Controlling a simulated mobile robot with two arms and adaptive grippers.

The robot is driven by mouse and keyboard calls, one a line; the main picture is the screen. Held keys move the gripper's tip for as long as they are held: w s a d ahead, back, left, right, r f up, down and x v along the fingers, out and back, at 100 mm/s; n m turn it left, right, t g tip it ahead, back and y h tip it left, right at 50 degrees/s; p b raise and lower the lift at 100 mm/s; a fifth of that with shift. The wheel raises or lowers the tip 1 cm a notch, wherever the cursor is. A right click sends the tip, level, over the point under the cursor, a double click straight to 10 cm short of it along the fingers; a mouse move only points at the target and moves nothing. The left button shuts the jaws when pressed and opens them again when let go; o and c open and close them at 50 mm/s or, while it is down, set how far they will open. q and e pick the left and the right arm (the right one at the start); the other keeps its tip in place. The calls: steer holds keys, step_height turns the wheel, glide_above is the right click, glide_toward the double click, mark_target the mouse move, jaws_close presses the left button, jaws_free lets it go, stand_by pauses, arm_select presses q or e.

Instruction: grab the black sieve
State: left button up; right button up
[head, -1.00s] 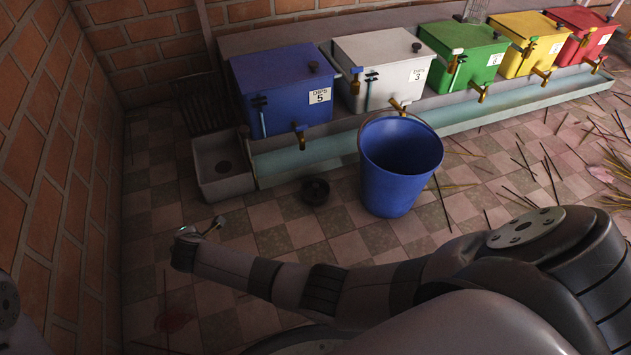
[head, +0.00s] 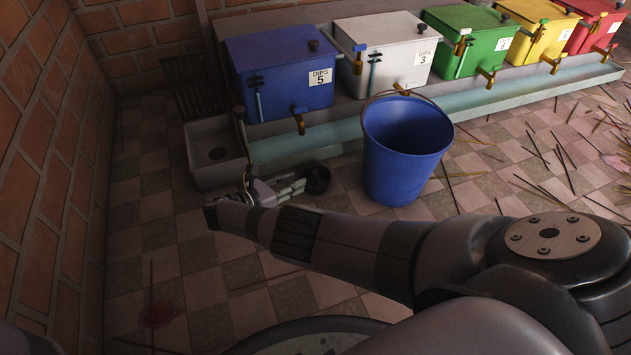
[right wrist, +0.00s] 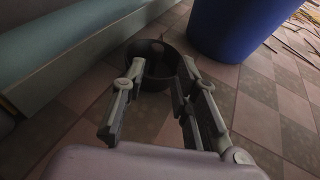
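The black sieve (head: 318,179) is a small round black bowl shape on the tiled floor, left of the blue bucket. In the head view my right gripper (head: 301,185) is low beside it, on its left, with the fingertips close to its rim. In the right wrist view the gripper (right wrist: 161,76) is open, and the sieve (right wrist: 152,58) lies just beyond and between the fingertips. Part of its near side is hidden by the fingers. I cannot tell whether they touch it. My left gripper is not in view.
The blue bucket (head: 401,155) stands close right of the sieve. Behind is a trough (head: 350,130) below several coloured boxes with taps, and a grey basin (head: 213,153) at its left end. Brick wall (head: 45,180) bounds the left. Loose sticks (head: 545,165) lie at right.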

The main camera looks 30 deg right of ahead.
mark_target(314, 172)
steer(key=x, duration=0.3)
steer(key=shift+d+f, duration=0.1)
steer(key=b+x, duration=0.2)
steer(key=x, duration=0.2)
steer(key=shift+w+f+b, duration=0.15)
steer(key=shift+w+b, duration=0.05)
steer(key=shift+b, duration=0.15)
steer(key=shift+w+d, duration=0.1)
steer(key=shift+d, duration=0.5)
steer(key=shift+c, duration=0.4)
jaws_close()
